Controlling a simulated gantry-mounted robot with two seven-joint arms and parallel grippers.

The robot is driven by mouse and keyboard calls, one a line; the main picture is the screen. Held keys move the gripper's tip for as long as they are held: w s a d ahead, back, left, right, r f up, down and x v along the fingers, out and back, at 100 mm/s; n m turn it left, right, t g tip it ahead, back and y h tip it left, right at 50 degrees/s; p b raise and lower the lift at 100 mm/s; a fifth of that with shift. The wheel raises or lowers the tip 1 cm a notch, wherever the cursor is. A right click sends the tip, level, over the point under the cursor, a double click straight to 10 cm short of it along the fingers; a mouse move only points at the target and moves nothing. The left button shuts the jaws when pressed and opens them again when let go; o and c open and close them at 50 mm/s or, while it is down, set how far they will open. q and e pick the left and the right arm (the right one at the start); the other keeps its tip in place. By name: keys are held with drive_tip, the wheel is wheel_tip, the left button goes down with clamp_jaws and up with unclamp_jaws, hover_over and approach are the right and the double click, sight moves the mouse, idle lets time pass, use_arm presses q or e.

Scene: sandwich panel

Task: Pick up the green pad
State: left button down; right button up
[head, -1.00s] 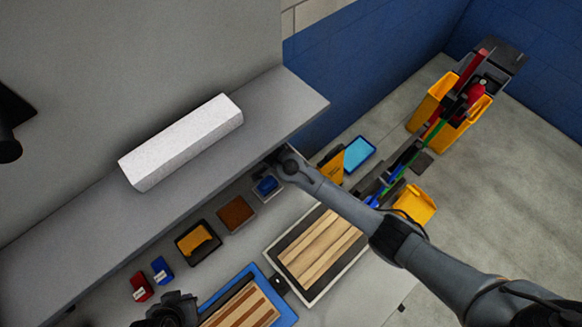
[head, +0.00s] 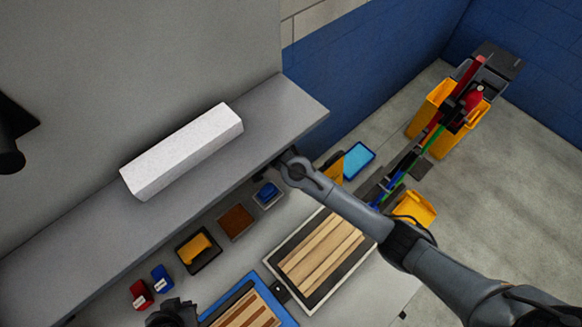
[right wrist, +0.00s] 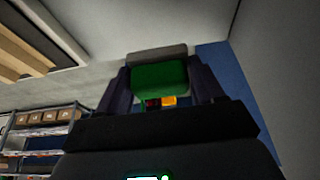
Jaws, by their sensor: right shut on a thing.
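The green pad (right wrist: 160,79) is between the two fingers of my right gripper (right wrist: 158,84) in the right wrist view, with a grey layer along its upper edge. The fingers are shut on its sides. In the head view my right gripper (head: 283,160) is at the shelf's front edge, mostly hidden behind its own wrist, and the pad cannot be seen there. A dark part at the bottom left (head: 172,312) looks like my left gripper; its fingers cannot be made out.
A grey shelf (head: 290,100) carries a long white block (head: 182,150). Below lie a blue pad in a tray (head: 268,194), a brown pad (head: 236,221), a yellow pad (head: 198,249), and red and blue blocks. Boards with wooden strips (head: 320,255) lie in front. A yellow cart (head: 435,115) stands right.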

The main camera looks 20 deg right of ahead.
drive_tip(key=s+d, duration=0.2)
drive_tip(key=s, duration=0.3)
drive_tip(key=s+d, duration=0.2)
drive_tip(key=s, duration=0.4)
drive_tip(key=s+d, duration=0.2)
drive_tip(key=s, duration=0.4)
drive_tip(key=shift+s+d+f, duration=0.15)
drive_tip(key=shift+s, duration=0.05)
drive_tip(key=o, duration=0.5)
drive_tip(key=c, duration=0.4)
